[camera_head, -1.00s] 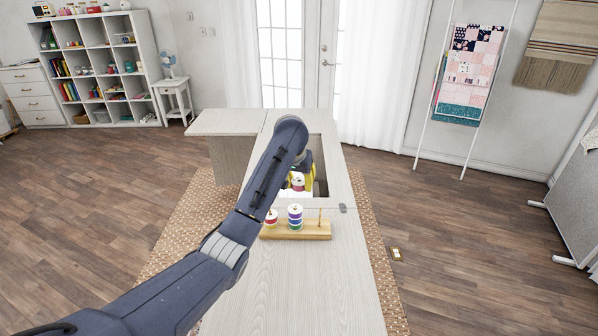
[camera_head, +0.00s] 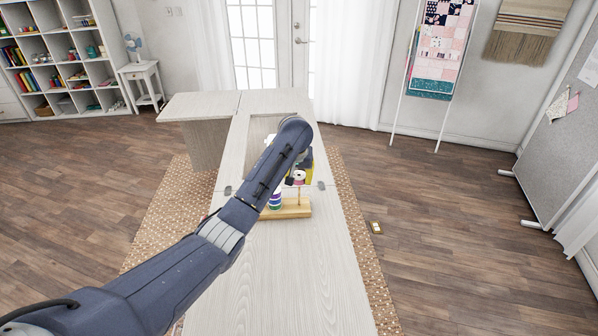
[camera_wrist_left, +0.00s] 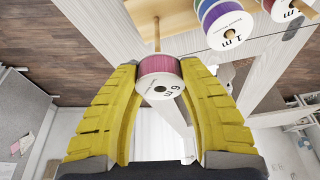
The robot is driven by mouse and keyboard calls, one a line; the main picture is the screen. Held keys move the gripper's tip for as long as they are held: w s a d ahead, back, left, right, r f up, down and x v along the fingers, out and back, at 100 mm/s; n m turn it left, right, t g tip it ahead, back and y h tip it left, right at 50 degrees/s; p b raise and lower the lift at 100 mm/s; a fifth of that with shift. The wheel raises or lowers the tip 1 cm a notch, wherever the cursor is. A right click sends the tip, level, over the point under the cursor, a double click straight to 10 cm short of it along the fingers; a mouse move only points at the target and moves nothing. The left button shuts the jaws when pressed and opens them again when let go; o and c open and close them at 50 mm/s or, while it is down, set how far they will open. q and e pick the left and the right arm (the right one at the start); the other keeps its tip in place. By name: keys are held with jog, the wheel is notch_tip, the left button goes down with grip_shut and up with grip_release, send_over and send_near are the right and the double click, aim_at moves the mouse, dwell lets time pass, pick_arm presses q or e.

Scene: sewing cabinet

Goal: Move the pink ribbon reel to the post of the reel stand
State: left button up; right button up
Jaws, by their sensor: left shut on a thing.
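The pink ribbon reel (camera_wrist_left: 158,68) is clamped between the yellow fingers of my left gripper (camera_wrist_left: 160,82), its white labelled face toward the wrist camera. In the head view the reel (camera_head: 299,175) is small and partly covered by the gripper. The wooden reel stand (camera_head: 298,209) lies on the white cabinet top. Its bare post (camera_wrist_left: 155,34) lines up with the reel in the wrist view. In the head view the reel is at or just above the post's top; I cannot tell whether they touch. My right gripper is not in view.
A reel stack with a purple and blue reel (camera_wrist_left: 222,20) stands on the stand beside the bare post; another reel (camera_wrist_left: 285,8) is farther along. My left arm hides part of the stand. Behind it is the cabinet's recessed opening (camera_head: 262,127). The front cabinet top (camera_head: 300,270) is clear.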

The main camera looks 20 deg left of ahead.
pick_arm(q)
jog(key=shift+f, duration=2.2)
dwell(0.7)
jog(key=o, duration=1.1)
jog(key=shift+c, duration=0.2)
jog(key=v, duration=1.2)
